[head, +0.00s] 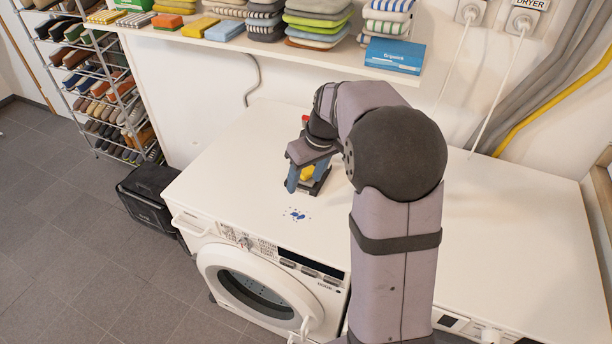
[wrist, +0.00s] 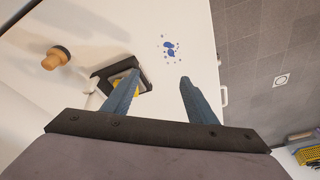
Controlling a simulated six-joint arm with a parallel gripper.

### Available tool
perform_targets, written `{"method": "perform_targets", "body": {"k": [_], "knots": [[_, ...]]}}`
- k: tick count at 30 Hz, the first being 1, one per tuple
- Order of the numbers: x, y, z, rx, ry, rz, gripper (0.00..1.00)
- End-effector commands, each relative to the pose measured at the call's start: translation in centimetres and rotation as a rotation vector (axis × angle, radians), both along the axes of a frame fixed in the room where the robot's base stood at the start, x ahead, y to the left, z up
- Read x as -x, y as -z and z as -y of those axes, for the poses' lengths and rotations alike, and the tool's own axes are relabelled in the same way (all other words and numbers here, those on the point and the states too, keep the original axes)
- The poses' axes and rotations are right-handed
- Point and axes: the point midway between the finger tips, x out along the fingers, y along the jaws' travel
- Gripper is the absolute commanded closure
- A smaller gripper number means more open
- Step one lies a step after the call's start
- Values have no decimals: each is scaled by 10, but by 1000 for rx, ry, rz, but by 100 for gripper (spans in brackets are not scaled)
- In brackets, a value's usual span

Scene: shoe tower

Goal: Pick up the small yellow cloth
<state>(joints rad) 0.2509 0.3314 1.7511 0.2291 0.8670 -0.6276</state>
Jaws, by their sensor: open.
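A small yellow thing, seemingly the yellow cloth (head: 306,174), lies on or in a dark tray (head: 322,184) on the white worktop, partly hidden by my gripper. In the wrist view, the yellow (wrist: 115,84) shows behind my left finger, within the dark tray (wrist: 148,84). My gripper (head: 306,182) is open above the worktop, near the tray. In the wrist view, its fingers (wrist: 160,77) are apart with bare worktop between their tips. The left finger overlaps the tray, and the right finger is clear of it.
Blue spots (head: 298,213) mark the worktop in front of the tray. A brush-like thing with a tan end (wrist: 55,58) stands beyond it. Folded cloths, some yellow (head: 200,27), line the wall shelf (head: 270,52) above. The worktop's front edge lies over a washing machine (head: 270,290).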

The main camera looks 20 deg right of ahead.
Motion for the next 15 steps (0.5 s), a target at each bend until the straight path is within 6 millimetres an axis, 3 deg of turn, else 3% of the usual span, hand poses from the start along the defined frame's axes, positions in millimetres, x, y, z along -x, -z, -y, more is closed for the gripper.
{"method": "perform_targets", "body": {"k": [3, 6, 15], "knots": [[-36, 0, 25, 0, -43, 58, 48], [-56, -3, 40, 5, -78, 98, 48], [-76, -8, 56, 13, -118, 143, 48]]}}
